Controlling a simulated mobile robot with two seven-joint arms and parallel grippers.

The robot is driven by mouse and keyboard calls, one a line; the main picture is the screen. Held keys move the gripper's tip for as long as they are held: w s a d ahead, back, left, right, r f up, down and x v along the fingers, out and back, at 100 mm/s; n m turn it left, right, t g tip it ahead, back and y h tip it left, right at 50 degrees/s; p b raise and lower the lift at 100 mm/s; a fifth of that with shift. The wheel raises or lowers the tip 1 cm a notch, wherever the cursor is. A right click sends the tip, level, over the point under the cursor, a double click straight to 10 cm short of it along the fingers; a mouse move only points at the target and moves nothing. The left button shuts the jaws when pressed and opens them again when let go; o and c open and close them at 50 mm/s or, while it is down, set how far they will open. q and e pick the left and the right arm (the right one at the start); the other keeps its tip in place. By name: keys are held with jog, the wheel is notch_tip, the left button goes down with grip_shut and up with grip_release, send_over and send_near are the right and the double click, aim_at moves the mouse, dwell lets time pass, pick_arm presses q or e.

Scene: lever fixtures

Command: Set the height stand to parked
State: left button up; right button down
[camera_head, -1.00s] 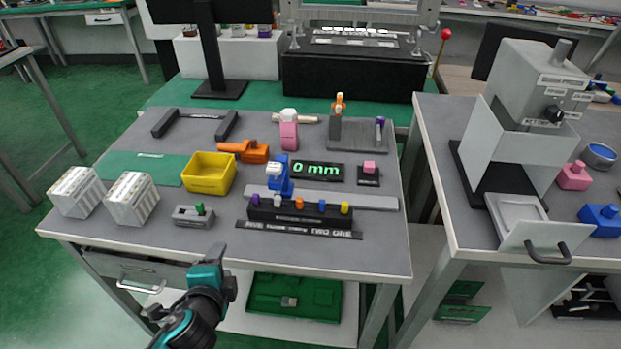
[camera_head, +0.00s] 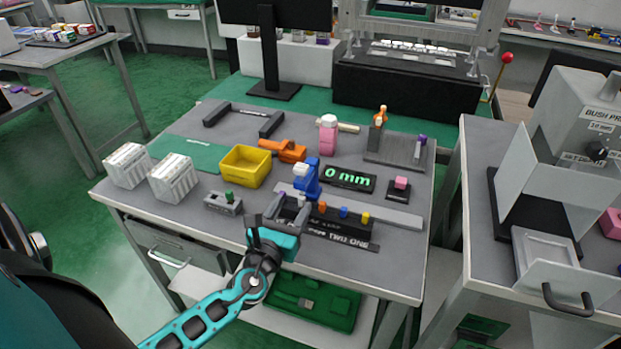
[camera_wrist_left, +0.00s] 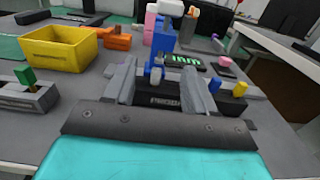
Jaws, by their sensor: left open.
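A blue upright stand (camera_head: 307,181) with a pale head stands on the table beside a black display (camera_head: 349,178) reading 0 mm in green. I take it as the height stand, though no label confirms this. In the left wrist view the stand (camera_wrist_left: 164,42) rises just beyond my fingertips. My left gripper (camera_head: 288,209) is open and empty, close to the near side of the stand, over the left end of a black block with colored pegs (camera_head: 343,217). Its fingers also show in the left wrist view (camera_wrist_left: 160,88). The stand's base is partly hidden.
A yellow bin (camera_head: 245,167), a small fixture with a green lever (camera_head: 224,203) and an orange clamp (camera_head: 284,150) lie left of the stand. A pink button block (camera_head: 400,187) and a grey plate (camera_head: 398,149) are to the right. The table's front edge is below my gripper.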

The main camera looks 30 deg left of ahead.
aim_at(308, 179)
pick_arm(q)
jog(key=x, duration=1)
jog(key=shift+w+a, duration=0.15)
jog(key=shift+w, duration=0.15)
grip_shut()
